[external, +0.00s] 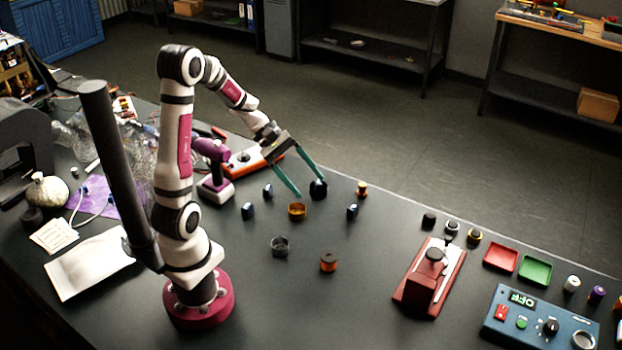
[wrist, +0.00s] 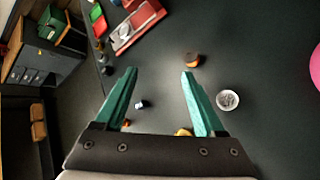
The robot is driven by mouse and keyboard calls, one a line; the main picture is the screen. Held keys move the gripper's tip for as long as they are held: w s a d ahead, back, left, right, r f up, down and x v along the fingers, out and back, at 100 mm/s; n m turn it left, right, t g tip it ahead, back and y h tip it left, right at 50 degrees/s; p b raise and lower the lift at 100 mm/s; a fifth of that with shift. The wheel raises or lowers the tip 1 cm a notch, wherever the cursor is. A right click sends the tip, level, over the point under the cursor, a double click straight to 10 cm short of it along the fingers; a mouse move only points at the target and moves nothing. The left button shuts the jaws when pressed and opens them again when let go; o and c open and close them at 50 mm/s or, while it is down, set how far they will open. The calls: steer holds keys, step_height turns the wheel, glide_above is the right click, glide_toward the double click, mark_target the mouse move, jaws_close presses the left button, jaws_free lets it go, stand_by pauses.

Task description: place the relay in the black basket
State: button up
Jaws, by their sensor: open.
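My gripper (external: 311,186) is open, with its two green fingers spread and nothing between them; it also shows in the wrist view (wrist: 159,72). It points down over the far part of the table. A small dark round-topped piece (external: 318,189) appears beside its right fingertip; I cannot tell if they touch. Similar small dark blue pieces stand at the left (external: 248,210), behind it (external: 268,190) and at the right (external: 352,212); the right one shows in the wrist view (wrist: 140,104). I cannot tell which is the relay. The black basket (external: 280,246), small and round, stands nearer my base.
A yellow basket (external: 297,211) stands near the fingers. A brown-orange spool (external: 328,261) stands right of the black basket. A purple tool (external: 214,170) is left of the gripper. A red press (external: 430,278) and blue control box (external: 540,318) stand at the right.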

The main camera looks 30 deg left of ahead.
steer(key=s+a+r+m+y, duration=0.2)
steer(key=s+a+m+y, duration=0.9)
steer(key=s+a+m, duration=0.3)
steer(key=s+m, duration=0.1)
steer(key=s, duration=0.2)
steer(key=shift+s+g, duration=0.3)
steer(key=shift+s, duration=0.1)
